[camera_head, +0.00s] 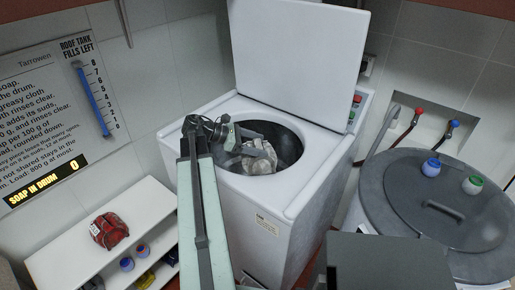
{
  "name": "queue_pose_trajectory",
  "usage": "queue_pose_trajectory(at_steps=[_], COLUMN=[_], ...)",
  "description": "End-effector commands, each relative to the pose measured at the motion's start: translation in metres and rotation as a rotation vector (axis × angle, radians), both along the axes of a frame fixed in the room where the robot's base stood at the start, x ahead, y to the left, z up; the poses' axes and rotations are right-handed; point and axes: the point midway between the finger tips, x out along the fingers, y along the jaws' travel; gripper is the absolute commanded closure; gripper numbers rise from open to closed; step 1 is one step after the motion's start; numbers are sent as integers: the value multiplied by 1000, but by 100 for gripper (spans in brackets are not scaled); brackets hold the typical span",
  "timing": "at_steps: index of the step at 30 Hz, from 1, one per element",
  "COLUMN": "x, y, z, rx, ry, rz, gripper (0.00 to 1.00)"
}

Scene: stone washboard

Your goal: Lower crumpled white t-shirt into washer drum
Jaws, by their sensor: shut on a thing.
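The washer (257,204) is a white top-loader with its lid (295,60) raised. Its round drum opening (286,140) faces up. The crumpled white t-shirt (260,157) is at the drum opening, its lower part within the rim. My gripper (240,146) reaches over the left side of the opening and is shut on the t-shirt. My arm hides part of the washer's left edge. The fingertips are small and partly hidden by the cloth, and I cannot tell whether the cloth touches the drum wall.
A white shelf (65,262) at lower left holds a red crumpled item (109,231) and small jars. A grey round tank lid (450,200) at right carries a blue jar (431,167) and a green-capped jar (472,185). Red and blue taps are on the wall behind.

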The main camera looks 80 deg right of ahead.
Motion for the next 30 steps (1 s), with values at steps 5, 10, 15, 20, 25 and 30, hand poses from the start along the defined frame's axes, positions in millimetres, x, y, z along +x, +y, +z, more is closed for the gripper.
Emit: queue_pose_trajectory(at_steps=[5,10,15,20,25,30], x=[-2,-4,-4,-5,-3,-2], y=[6,6,6,8,8,8], z=[-41,-40,-41,-40,-39,-38], rx=[13,12,13,16,18,19], ry=[-68,-68,-69,-68,-67,-66], rz=[-23,-25,-25,-30,-27,-24], gripper=[94,94,1,27,30,27])
